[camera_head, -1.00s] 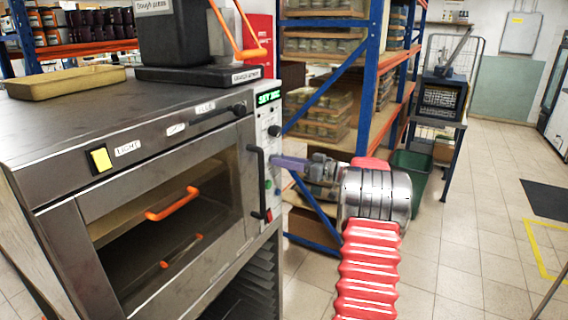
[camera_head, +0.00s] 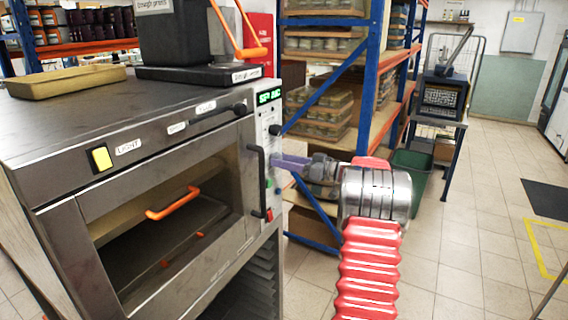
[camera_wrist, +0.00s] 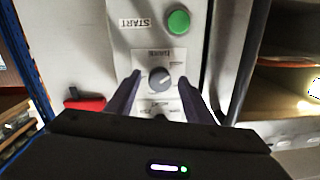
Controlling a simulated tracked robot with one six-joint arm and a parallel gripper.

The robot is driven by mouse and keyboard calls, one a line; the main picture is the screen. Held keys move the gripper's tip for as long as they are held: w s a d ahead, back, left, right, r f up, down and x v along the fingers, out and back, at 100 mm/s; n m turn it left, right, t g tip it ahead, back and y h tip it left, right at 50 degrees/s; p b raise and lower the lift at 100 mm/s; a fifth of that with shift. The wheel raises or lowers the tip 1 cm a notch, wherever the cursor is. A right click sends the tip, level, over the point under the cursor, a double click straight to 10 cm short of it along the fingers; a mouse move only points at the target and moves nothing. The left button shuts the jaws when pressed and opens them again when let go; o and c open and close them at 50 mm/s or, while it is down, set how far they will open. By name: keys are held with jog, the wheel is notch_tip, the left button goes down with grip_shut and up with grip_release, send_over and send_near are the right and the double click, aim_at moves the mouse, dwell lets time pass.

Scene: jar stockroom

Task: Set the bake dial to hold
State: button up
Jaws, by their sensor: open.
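The oven (camera_head: 185,140) stands at the left in the head view, with a narrow control panel (camera_head: 266,138) on its right front edge. In the wrist view, a round grey dial (camera_wrist: 159,79) sits on the white panel below a green START button (camera_wrist: 178,21). The panel appears upside down there, and the small lettering around the dial is too blurred to read surely. My gripper (camera_head: 279,161) is at the panel. In the wrist view my gripper (camera_wrist: 161,82) is open, one purple finger on each side of the dial, with gaps visible. Contact is not visible.
A black door handle (camera_head: 256,180) is close left of my gripper. A red switch (camera_wrist: 86,103) is left of the dial in the wrist view. A blue-framed shelf (camera_head: 372,70) with jars stands behind my arm. Open floor (camera_head: 470,240) lies to the right.

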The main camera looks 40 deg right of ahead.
jog(key=v, duration=1.3)
jog(key=shift+s, duration=0.35)
jog(key=shift+d, duration=0.1)
